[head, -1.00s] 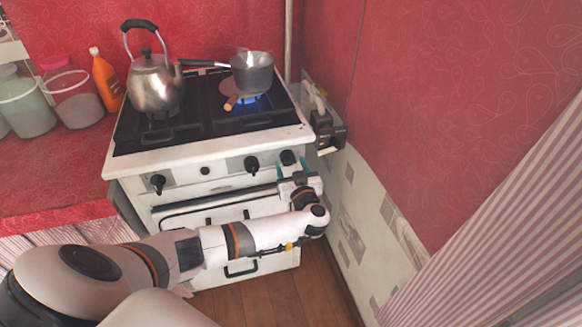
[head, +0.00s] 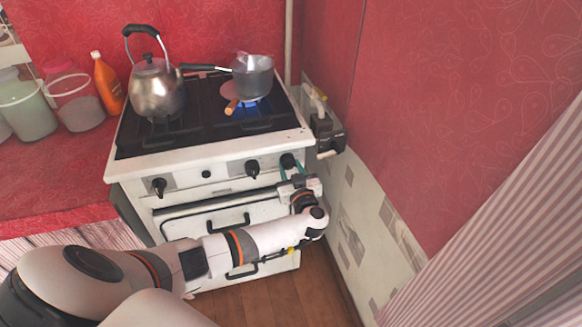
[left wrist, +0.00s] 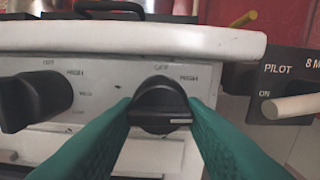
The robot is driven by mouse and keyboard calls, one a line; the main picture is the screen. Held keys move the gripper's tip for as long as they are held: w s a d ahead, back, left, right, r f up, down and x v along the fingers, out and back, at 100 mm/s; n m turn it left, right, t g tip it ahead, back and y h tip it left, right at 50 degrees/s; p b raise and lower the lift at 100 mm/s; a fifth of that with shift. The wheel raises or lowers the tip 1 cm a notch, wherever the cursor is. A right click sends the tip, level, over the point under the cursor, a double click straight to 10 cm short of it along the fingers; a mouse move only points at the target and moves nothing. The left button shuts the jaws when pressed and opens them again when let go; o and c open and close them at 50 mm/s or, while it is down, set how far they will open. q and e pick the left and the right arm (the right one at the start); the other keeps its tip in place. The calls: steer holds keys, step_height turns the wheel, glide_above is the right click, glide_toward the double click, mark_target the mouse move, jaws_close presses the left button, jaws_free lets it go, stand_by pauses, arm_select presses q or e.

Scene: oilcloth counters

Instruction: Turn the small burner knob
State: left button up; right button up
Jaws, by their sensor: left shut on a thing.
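A dark burner knob (head: 288,160) is at the right end of the white stove's (head: 215,168) front panel. My left gripper (head: 291,167) is shut on it. In the left wrist view the green fingertips (left wrist: 161,115) press on both sides of the knob (left wrist: 160,100). The knob's grip bar lies level, with a pale line at its right half. The words OFF and HIGH are printed above it. A second black knob (left wrist: 36,100) is to its left, apart from the fingers. My right gripper is not in view.
A kettle (head: 157,88) stands at the left. A dark box marked PILOT (left wrist: 290,85) is close right of the knob. Oven handles (head: 207,220) are below the panel.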

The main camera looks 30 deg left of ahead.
arm_select(q)
steer(key=n+p, duration=0.1)
steer(key=p, duration=0.1)
steer(key=shift+d+r+n+p, duration=0.1)
steer(key=shift+n+p, duration=0.2)
steer(key=shift+p, duration=0.05)
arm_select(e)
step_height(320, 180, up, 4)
arm_select(q)
steer(key=shift+n+b, duration=2)
steer(key=shift+n, duration=5.7)
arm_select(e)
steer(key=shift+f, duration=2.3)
arm_select(q)
steer(key=shift+n, duration=0.3)
steer(key=o, duration=1)
steer(key=shift+w, duration=0.1)
